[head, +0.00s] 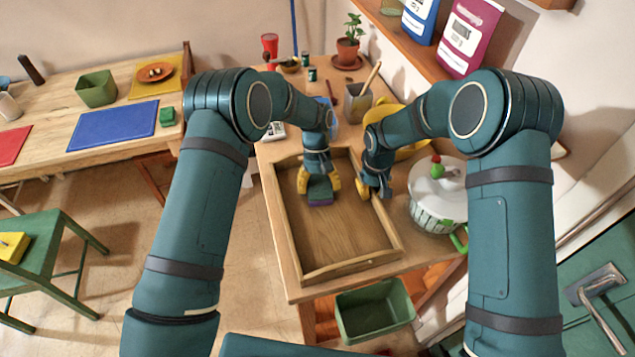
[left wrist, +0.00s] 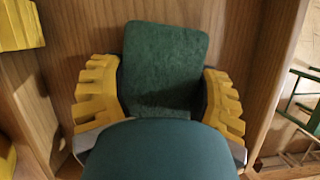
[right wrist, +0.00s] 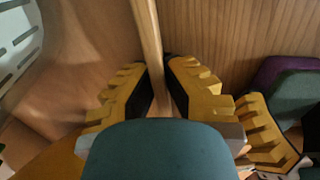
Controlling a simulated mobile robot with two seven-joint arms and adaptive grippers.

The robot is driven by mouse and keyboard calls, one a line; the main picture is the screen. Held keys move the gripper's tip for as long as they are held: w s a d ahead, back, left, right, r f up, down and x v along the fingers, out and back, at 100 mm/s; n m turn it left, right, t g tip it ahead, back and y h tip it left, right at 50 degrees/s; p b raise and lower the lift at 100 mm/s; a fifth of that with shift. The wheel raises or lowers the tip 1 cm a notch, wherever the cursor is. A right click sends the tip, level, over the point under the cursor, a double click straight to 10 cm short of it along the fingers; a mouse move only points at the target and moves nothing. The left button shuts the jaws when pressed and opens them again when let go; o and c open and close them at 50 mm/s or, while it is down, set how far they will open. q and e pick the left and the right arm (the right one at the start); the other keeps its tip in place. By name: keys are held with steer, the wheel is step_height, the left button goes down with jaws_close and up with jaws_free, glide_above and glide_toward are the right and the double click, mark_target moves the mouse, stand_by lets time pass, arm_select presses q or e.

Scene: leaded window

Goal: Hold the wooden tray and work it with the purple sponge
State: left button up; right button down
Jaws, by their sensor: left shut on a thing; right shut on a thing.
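The wooden tray (head: 335,238) lies on the wooden table, its floor bare toward the near end. My left gripper (head: 319,187) is inside the tray, shut on the purple sponge (head: 320,199). The sponge has a green pad on top, which fills the middle of the left wrist view (left wrist: 165,65); it appears to be down on the tray floor. My right gripper (head: 372,188) is at the tray's right side wall, shut on its rim. In the right wrist view the rim (right wrist: 149,45) runs between the yellow fingers (right wrist: 160,90).
A white pot (head: 437,212) with a green-knobbed lid stands right of the tray. A yellow bowl (head: 408,150), a utensil holder (head: 357,103) and a potted plant (head: 347,50) stand behind. A green bin (head: 375,312) is below the table's front edge.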

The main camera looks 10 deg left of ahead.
mark_target(330, 222)
arm_select(q)
steer(key=shift+s+d+f, duration=0.15)
steer(key=shift+s+d, duration=0.1)
steer(key=shift+s, duration=0.3)
steer(key=shift+s+d+f, duration=0.15)
steer(key=shift+s+d, duration=0.1)
steer(key=shift+s, duration=0.25)
steer(key=shift+c, duration=0.4)
steer(key=shift+s+d+r, duration=0.1)
steer(key=shift+s+d, duration=0.35)
steer(key=shift+s, duration=0.55)
steer(key=shift+s+d+r, duration=0.1)
steer(key=shift+s+d, duration=0.4)
steer(key=shift+s, duration=0.55)
steer(key=shift+s+d+r, duration=0.1)
steer(key=shift+s+d, duration=0.35)
steer(key=shift+s, duration=0.55)
steer(key=shift+r, duration=0.1)
steer(key=shift+r, duration=2.95)
step_height(330, 222, up, 3)
